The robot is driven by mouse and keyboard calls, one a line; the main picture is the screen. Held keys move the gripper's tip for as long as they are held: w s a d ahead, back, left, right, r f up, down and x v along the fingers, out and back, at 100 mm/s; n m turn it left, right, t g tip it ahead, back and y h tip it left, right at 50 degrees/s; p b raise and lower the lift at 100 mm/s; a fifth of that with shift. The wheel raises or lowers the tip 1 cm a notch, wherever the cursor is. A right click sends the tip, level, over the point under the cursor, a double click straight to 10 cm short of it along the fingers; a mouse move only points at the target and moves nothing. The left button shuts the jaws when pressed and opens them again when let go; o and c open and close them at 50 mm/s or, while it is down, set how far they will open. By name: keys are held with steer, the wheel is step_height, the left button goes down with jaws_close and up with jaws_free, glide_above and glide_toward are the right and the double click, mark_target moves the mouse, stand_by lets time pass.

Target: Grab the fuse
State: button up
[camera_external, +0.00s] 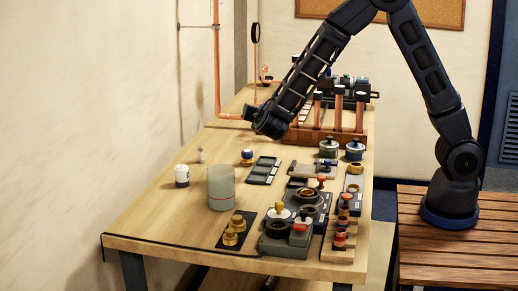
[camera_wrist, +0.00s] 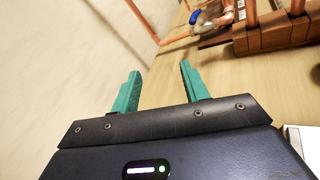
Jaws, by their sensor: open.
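No object can be named as the fuse with certainty. In the external view, a small pale upright piece (camera_external: 201,155) and a white cylinder with a dark band (camera_external: 182,175) stand on the left of the wooden table (camera_external: 150,215); either is too small to identify. My gripper (camera_wrist: 159,72) shows two teal fingers, spread apart with nothing between them. In the external view my gripper (camera_external: 262,121) is above the back left part of the table, its fingers hard to make out.
Copper pipes in a wooden rack (camera_external: 325,136) stand close by on the right; the rack (camera_wrist: 280,33) also shows in the wrist view. A vertical copper pipe (camera_external: 217,70) runs along the wall. A translucent cylinder (camera_external: 221,187) and several trays of parts fill the front.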

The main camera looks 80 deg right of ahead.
mark_target(200, 147)
steer(key=w+a+f+n+t+y, duration=0.1)
steer(key=w+a+f+n+t, duration=0.1)
steer(key=w+f+n, duration=0.1)
steer(key=w+a+f+n+t+y, duration=0.1)
steer(key=w+a+f+n+t, duration=0.1)
steer(key=w+a+f, duration=0.1)
steer(key=w+a+f+n+t+y, duration=0.1)
steer(key=w+a+f+n+t, duration=0.1)
steer(key=f, duration=0.4)
steer(key=shift+w+a+f+n+t, duration=0.2)
steer(key=shift+w+n, duration=0.2)
steer(key=shift+w, duration=0.25)
steer(key=shift+w+a+f+n+t, duration=0.1)
steer(key=shift+w+f+n, duration=0.1)
steer(key=shift+w+n, duration=0.35)
steer(key=x, duration=0.5)
steer(key=shift+w+d, duration=0.1)
steer(key=shift+w, duration=0.15)
steer(key=shift+f+x, duration=0.2)
steer(key=shift+x, duration=1.15)
steer(key=shift+f+x, duration=0.2)
steer(key=shift+x, duration=1.2)
jaws_close()
steer(key=shift+r, duration=0.1)
